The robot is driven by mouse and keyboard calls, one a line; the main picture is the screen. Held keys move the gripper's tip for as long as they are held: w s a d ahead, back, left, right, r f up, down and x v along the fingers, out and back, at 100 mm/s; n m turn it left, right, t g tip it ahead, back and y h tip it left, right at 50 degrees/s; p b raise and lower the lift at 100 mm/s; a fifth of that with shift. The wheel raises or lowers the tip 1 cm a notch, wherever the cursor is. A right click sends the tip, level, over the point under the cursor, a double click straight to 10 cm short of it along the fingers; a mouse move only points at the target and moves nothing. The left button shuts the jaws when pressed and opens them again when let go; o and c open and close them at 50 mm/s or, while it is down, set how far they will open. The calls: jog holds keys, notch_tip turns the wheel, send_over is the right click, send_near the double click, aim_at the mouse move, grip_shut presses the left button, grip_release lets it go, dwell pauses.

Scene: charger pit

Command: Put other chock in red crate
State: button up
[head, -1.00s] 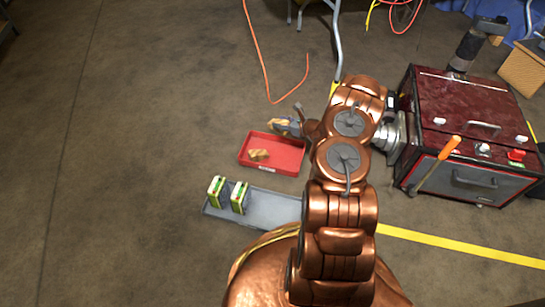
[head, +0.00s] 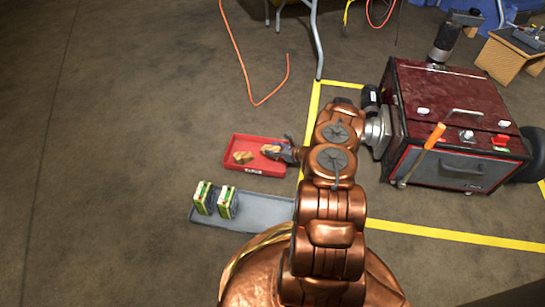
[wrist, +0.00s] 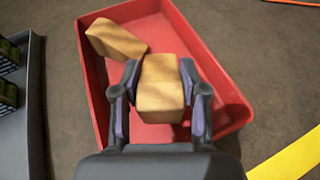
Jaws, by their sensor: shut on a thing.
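The red crate (head: 238,168) stands on the floor, left of my arm in the head view. In the wrist view the red crate (wrist: 213,65) fills the middle. One tan wooden chock (head: 243,157) lies in the crate; it shows at the crate's upper left in the wrist view (wrist: 115,40). My gripper (head: 281,151) is over the right part of the crate. In the wrist view my gripper (wrist: 159,82) is shut on the other chock (wrist: 160,95), a finger on each side. Whether this chock touches the crate floor I cannot tell.
A grey tray (head: 255,210) with two green-and-white boxes (head: 214,199) is below the crate. A dark red machine (head: 450,110) stands at the right inside yellow floor tape (head: 460,236). An orange cable (head: 240,60) lies beyond the crate. The floor at left is clear.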

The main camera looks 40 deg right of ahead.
jog(key=shift+f+b, duration=0.7)
jog(key=shift+f, duration=1.15)
jog(key=shift+f, duration=0.2)
jog(key=o, duration=1.2)
jog(key=shift+r, duration=0.1)
